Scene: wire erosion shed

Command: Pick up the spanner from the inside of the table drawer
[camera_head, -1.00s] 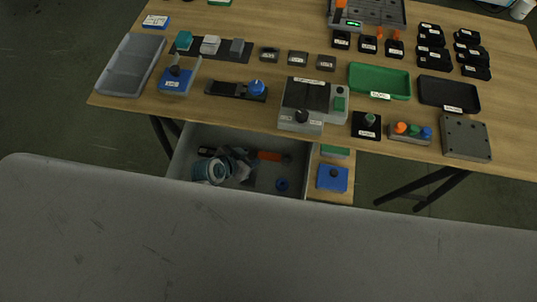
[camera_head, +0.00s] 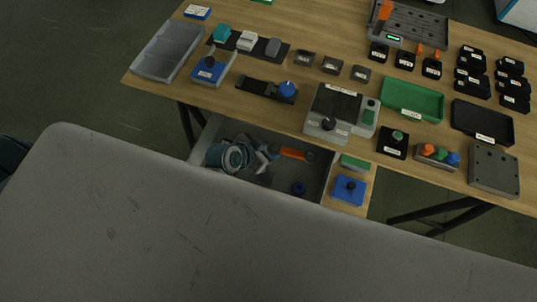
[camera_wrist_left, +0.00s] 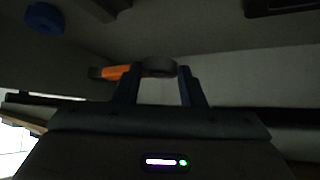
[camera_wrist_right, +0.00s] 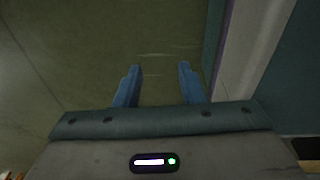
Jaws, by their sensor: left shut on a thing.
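The spanner, with an orange middle (camera_head: 293,153) and dark ends, is inside the open grey table drawer (camera_head: 326,171). In the left wrist view its orange part (camera_wrist_left: 116,72) points left, and its dark rounded end (camera_wrist_left: 158,67) is between my fingers. My left gripper (camera_head: 271,151) reaches into the drawer from the left and is shut on that end; it also shows in the left wrist view (camera_wrist_left: 159,88). Whether the spanner is clear of the drawer floor cannot be told. My right gripper (camera_wrist_right: 157,85) is open and empty over the floor, out of the head view.
A blue ring (camera_head: 298,188) lies in the drawer, also in the left wrist view (camera_wrist_left: 44,18). Dark items lie near the gripper. A blue block (camera_head: 349,191) sits right of the drawer. The wooden tabletop (camera_head: 290,30) above carries trays, boxes and switches.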

